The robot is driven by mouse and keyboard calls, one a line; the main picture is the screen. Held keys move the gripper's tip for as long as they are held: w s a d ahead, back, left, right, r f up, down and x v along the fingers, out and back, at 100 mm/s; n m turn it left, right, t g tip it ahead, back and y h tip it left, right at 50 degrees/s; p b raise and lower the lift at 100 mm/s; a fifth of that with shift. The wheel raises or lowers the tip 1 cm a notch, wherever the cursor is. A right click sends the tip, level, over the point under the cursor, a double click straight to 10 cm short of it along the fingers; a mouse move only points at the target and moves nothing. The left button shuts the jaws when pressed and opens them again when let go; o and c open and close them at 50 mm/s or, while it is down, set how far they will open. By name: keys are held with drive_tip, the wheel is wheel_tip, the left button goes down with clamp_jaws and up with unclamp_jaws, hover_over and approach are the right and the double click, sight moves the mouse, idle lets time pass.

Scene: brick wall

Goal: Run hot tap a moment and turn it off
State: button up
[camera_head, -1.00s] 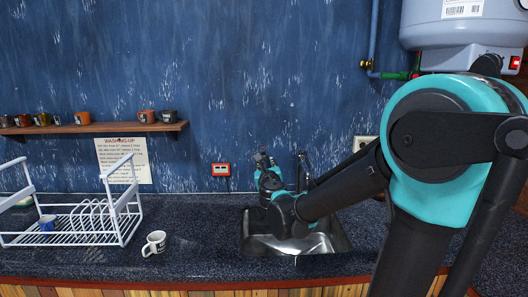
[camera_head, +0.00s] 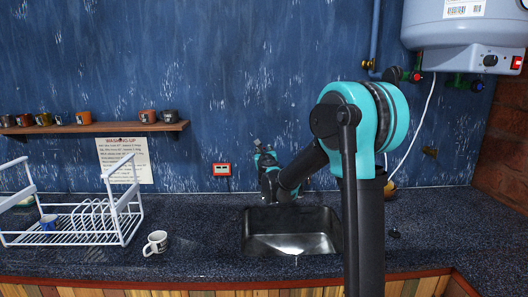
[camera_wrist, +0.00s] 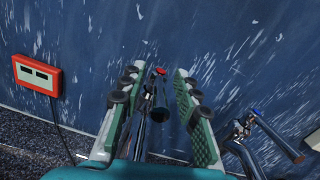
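In the wrist view, the red-marked hot tap (camera_wrist: 160,72) shows between the two green-padded fingers of my gripper (camera_wrist: 157,76). The fingers are spread, with visible gaps to the tap's chrome and dark parts. A blue-marked cold tap (camera_wrist: 258,113), with a chrome lever, lies to the right, outside the fingers. In the head view my gripper (camera_head: 260,149) is at the wall behind the sink (camera_head: 292,232), and my arm hides most of the taps. A bright streak shows in the sink; I cannot tell whether it is water.
A water heater (camera_head: 464,35) hangs at upper right. The counter right of the sink is mostly clear.

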drive_tip(key=shift+w, duration=0.3)
drive_tip(key=shift+c, duration=0.6)
clamp_jaws()
drive_tip(key=shift+d, duration=0.1)
drive_tip(key=shift+d+n+y, duration=0.2)
drive_tip(key=shift+n+y, duration=0.3)
drive_tip(key=shift+y, duration=0.35)
drive_tip(key=shift+d+n+y, duration=0.2)
drive_tip(key=shift+n+y, duration=0.3)
drive_tip(key=shift+y, duration=0.35)
drive_tip(key=shift+w+d+n+g+y, duration=0.15)
drive_tip(key=shift+n+g+y, duration=0.5)
drive_tip(key=shift+y, duration=0.45)
drive_tip(key=shift+d+n+g+y, duration=0.15)
drive_tip(key=shift+n+g+y, duration=0.25)
drive_tip(key=shift+n+y, duration=0.6)
drive_tip(key=shift+w+d+n+g+y, duration=0.15)
drive_tip(key=shift+n+g+y, duration=0.45)
drive_tip(key=shift+y, duration=0.6)
